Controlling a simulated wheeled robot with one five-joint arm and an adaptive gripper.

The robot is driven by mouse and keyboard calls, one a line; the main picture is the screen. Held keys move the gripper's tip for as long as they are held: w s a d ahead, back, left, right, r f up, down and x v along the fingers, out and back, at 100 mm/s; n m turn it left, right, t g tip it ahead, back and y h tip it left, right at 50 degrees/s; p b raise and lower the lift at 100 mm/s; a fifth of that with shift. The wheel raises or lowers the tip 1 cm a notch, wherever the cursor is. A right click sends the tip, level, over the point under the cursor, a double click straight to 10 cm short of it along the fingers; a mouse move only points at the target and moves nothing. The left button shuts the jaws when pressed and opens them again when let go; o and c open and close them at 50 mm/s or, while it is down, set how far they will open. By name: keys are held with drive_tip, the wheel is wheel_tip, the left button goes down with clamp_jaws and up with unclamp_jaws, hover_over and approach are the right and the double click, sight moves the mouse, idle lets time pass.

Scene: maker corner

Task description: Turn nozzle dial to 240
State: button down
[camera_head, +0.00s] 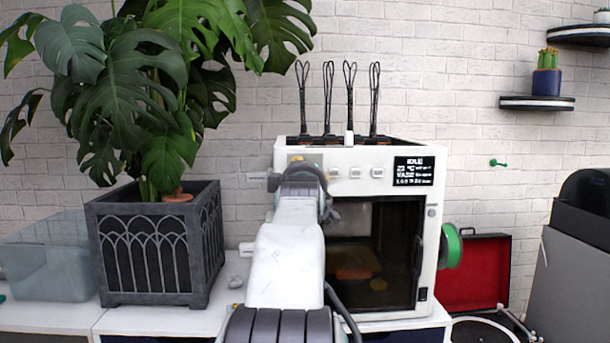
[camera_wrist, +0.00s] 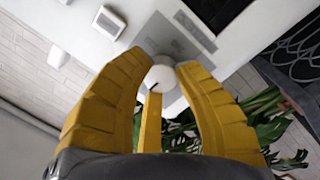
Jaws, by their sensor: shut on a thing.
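The white 3D printer (camera_head: 346,190) stands on the white worktop, with a dark window in its door. In the wrist view, a round white dial (camera_wrist: 160,76) with a short dark mark toward its lower left sits in front of a grey panel (camera_wrist: 177,38). The two yellow fingers of my gripper (camera_wrist: 162,70) are closed on the dial from both sides. In the head view, my arm hides the dial and most of the gripper at the printer's upper left front. A black display (camera_head: 413,171) shows IDLE and small text that I cannot read surely.
Several small buttons (camera_head: 355,172) lie right of my gripper on the printer front. A large plant in a dark planter (camera_head: 155,245) and a clear bin (camera_head: 48,257) stand at the left. A green spool (camera_head: 451,246) and a red case (camera_head: 478,270) are at the right.

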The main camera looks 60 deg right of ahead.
drive_tip(key=shift+w+m+y+b, duration=0.1)
drive_tip(key=shift+m+y+b, duration=0.4)
drive_tip(key=shift+m, duration=3.2)
drive_tip(key=c, duration=0.9)
unclamp_jaws()
drive_tip(key=v, duration=1.2)
drive_tip(key=shift+w+f, duration=0.1)
